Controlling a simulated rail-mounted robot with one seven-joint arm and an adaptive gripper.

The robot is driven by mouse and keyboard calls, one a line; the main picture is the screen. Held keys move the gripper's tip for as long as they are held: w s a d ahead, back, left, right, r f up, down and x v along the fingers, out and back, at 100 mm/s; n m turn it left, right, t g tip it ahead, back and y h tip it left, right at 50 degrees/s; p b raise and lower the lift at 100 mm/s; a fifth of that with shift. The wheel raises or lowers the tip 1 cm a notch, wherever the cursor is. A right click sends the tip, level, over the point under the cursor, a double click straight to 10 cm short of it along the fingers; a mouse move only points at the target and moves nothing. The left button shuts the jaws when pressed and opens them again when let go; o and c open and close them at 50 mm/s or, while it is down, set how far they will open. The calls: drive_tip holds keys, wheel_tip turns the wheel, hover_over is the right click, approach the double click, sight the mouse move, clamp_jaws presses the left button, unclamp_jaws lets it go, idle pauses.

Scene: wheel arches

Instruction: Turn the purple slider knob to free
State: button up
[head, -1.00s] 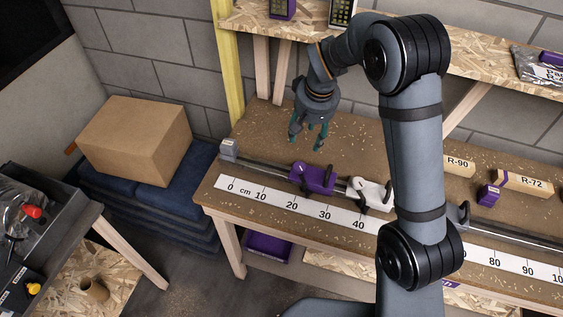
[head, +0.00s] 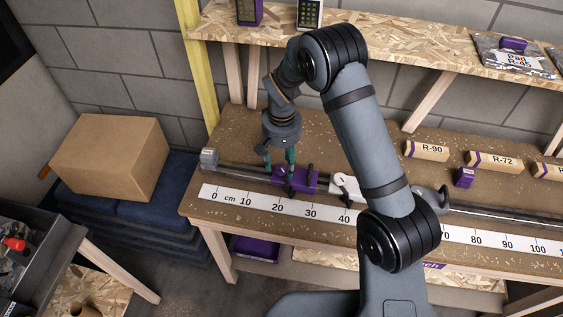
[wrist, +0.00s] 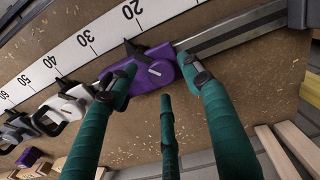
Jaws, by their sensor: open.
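The purple slider (head: 305,180) sits on a metal rail (head: 360,189) behind the white centimetre scale (head: 262,203), near the 20 to 30 marks. Its dark knob (wrist: 134,50) shows in the wrist view on the scale side, beside a pale mark on the purple body (wrist: 150,72). My gripper (head: 279,160) is open, pointing down over the left end of the purple slider. In the wrist view its green fingers (wrist: 163,85) spread around the slider's near side; whether they touch it I cannot tell. One finger hides part of the slider.
A white slider (head: 346,186) stands on the rail just right of the purple one, and a grey one (head: 430,199) farther right. A shelf (head: 400,50) runs above the bench.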

drive_tip(key=shift+a+f, duration=0.2)
drive_tip(key=shift+f, duration=0.45)
drive_tip(key=c, duration=0.4)
drive_tip(key=c, duration=0.7)
drive_tip(key=shift+c, duration=0.4)
